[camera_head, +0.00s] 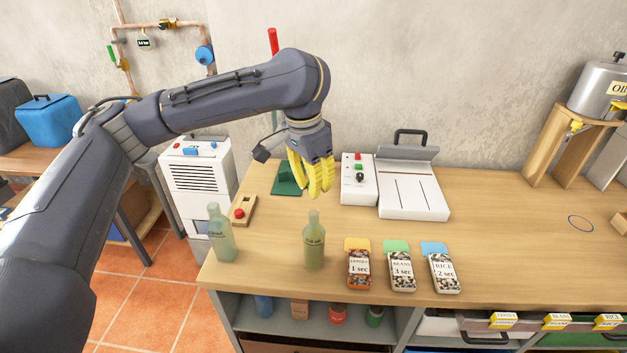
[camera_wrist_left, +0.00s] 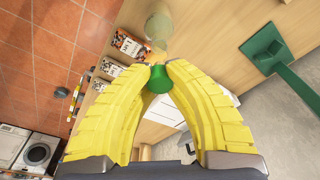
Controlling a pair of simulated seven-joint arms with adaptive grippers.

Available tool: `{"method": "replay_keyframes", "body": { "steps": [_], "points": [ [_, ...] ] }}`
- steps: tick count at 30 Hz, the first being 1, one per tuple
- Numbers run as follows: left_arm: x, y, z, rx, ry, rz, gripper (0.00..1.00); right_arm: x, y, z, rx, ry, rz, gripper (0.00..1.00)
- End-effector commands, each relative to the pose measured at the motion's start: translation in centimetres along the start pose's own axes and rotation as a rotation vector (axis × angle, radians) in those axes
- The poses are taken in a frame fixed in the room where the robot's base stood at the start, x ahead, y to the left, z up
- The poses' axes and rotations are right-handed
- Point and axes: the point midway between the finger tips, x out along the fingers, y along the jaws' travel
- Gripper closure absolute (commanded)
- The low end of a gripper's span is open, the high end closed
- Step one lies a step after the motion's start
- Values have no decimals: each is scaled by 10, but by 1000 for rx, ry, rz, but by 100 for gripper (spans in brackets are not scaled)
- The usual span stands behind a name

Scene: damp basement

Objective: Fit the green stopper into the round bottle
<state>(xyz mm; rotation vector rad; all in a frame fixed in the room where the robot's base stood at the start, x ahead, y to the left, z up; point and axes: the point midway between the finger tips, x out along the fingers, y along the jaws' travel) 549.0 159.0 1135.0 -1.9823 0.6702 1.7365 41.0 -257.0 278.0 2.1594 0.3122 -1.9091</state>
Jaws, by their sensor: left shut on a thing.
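My left gripper (camera_head: 318,192) points down above the workbench, behind the neck of the nearer-to-centre bottle (camera_head: 314,245). In the left wrist view its yellow fingers (camera_wrist_left: 159,72) are shut on the green stopper (camera_wrist_left: 159,80), held at the fingertips. In the head view the stopper is hidden by the fingers. That bottle is upright, greenish and see-through; from above in the wrist view (camera_wrist_left: 158,26) its body looks round. The stopper is apart from it. A second, similar bottle (camera_head: 220,235) stands upright at the bench's left end; I cannot read its label surely.
Three labelled packets (camera_head: 401,271) lie right of the bottle. A green stand (camera_head: 287,180), a small wooden block with a red button (camera_head: 242,211), a switch box (camera_head: 358,180) and a white machine (camera_head: 413,190) stand behind. The bench's right middle is largely clear.

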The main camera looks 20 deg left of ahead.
Motion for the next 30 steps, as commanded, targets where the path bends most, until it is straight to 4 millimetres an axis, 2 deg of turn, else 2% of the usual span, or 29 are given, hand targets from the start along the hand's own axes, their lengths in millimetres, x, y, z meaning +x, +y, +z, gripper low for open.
{"method": "replay_keyframes", "body": {
  "steps": [18, 30],
  "points": [
    [40, 0, 6, 0, 0, 0, 98, 0, 0, 0, 0, 0, 0, 56],
    [54, 0, 8, 0, 0, 0, 98, 0, 0, 0, 0, 0, 0, 56]
  ]
}}
